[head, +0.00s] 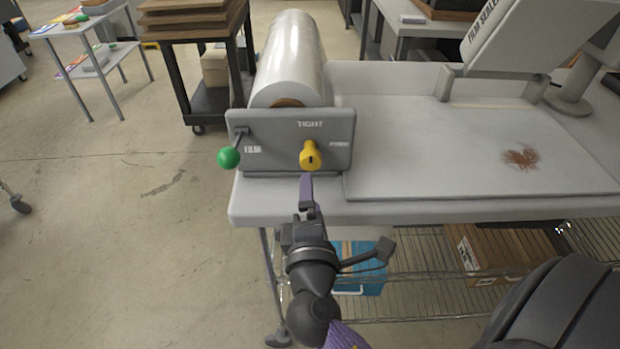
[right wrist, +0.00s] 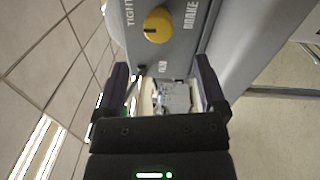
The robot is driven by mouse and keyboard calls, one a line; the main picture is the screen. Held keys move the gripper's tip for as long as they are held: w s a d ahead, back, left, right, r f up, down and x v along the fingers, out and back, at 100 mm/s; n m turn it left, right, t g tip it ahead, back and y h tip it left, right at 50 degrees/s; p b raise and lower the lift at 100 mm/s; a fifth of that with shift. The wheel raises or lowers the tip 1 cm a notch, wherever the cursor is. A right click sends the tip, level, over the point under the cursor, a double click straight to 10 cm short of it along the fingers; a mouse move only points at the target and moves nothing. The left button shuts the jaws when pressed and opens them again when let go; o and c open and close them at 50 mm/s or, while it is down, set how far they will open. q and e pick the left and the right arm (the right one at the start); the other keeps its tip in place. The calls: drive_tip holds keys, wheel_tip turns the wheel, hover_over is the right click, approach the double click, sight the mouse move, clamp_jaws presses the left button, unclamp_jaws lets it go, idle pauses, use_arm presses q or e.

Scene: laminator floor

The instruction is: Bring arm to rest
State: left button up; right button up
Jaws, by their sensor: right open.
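My right gripper (head: 307,190) is in front of the grey control panel (head: 250,131), with its purple fingers just below the yellow knob (head: 310,155). In the right wrist view the gripper (right wrist: 163,88) is open, its two fingers wide apart with nothing held between them. There the yellow knob (right wrist: 157,25) lies beyond the fingertips, not between them. The panel carries the words TIGHT and FILM; a green ball handle (head: 228,158) sticks out at its left. My left gripper is not in view.
A clear film roll (head: 290,60) lies behind the panel on the white table (head: 430,212). A film sealer (head: 520,35) stands at the right, near a reddish-brown patch (head: 521,158). Below are a wire shelf (head: 420,285), a blue item (head: 370,270) and a cardboard box (head: 490,250). Floor at left is open.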

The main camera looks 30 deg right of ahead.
drive_tip(key=shift+s+a, duration=0.15)
drive_tip(key=shift+s, duration=0.15)
